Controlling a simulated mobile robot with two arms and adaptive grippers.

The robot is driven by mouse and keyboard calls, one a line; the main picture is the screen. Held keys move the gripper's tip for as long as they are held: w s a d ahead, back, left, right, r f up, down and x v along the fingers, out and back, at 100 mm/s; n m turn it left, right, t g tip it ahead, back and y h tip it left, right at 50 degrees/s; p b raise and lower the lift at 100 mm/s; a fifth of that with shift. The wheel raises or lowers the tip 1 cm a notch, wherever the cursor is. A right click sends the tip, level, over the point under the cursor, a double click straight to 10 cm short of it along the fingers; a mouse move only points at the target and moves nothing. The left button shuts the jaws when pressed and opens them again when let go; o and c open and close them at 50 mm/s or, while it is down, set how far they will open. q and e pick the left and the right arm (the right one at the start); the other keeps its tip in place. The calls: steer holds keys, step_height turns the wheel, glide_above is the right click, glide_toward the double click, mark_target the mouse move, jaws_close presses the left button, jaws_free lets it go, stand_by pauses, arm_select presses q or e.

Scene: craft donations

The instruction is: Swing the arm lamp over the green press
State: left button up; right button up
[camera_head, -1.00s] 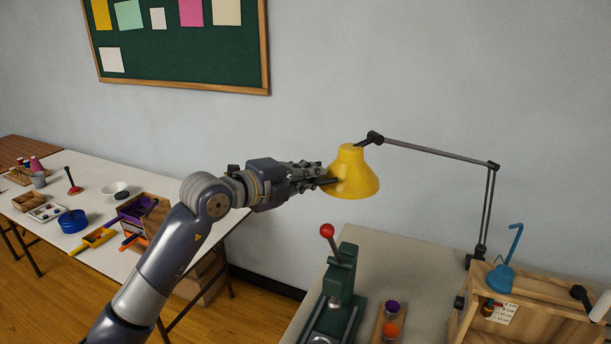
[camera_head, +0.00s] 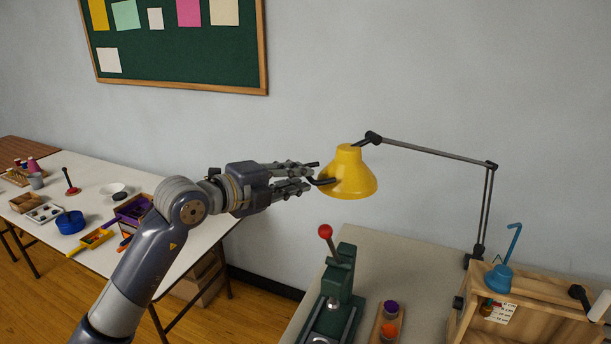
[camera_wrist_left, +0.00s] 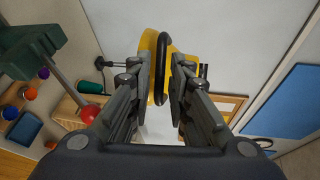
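The arm lamp has a yellow shade (camera_head: 348,176) on a thin dark jointed arm (camera_head: 430,151). In the head view the shade hangs above the green press (camera_head: 341,280), which has a red-knobbed lever. A black handle (camera_head: 323,182) sticks out from the shade's left side. My left gripper (camera_head: 310,176) is open just left of the shade, its fingertips at the handle. In the left wrist view the black handle (camera_wrist_left: 162,72) shows between the parted fingers (camera_wrist_left: 162,85), with a gap on each side. My right gripper is not in view.
A wooden box (camera_head: 528,317) and blue tool (camera_head: 500,275) stand right of the press. A wooden holder (camera_head: 377,334) with purple and orange cups lies beside it. A white table (camera_head: 95,182) with craft items is at left. The wall behind is bare near the lamp.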

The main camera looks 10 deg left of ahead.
arm_select(q)
steer(key=v, duration=0.8)
steer(key=shift+s+a, duration=0.15)
